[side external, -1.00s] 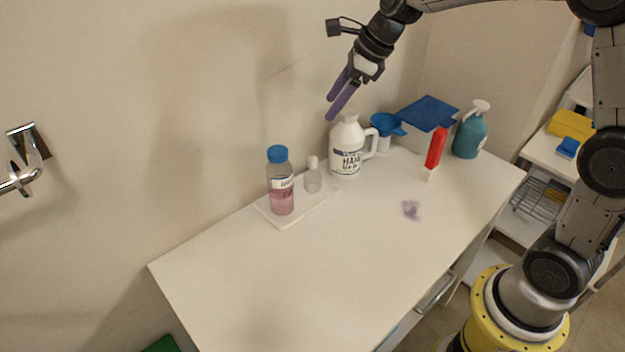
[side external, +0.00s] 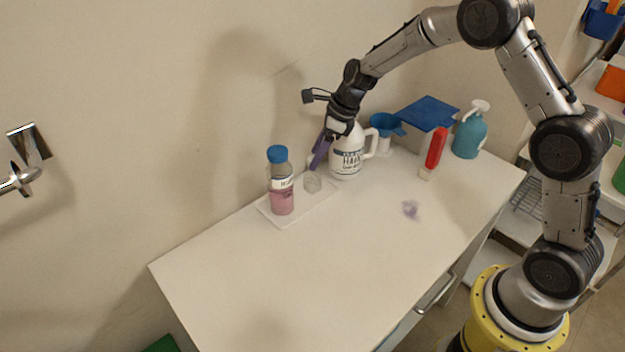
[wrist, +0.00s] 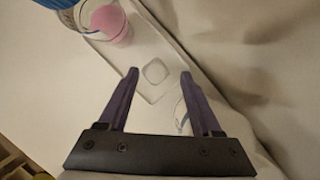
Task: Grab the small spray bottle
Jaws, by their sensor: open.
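The small spray bottle (side external: 312,184) is clear and stands on a white tray (side external: 288,220); my fingers hide its white top in the side view. In the wrist view a clear, rounded-square shape that appears to be this bottle (wrist: 155,72) lies between my fingertips. My gripper (side external: 316,163) is open and points down at the bottle's top. It also shows in the wrist view (wrist: 159,74), with a finger on each side of the bottle. I cannot tell whether the fingers touch it.
A taller bottle with a blue cap and pink liquid (side external: 282,190) stands on the tray to the left. A white jug (side external: 347,158) stands close on the right. A red-topped bottle (side external: 435,150) and a teal pump bottle (side external: 469,136) are farther right. The front table (side external: 300,290) is clear.

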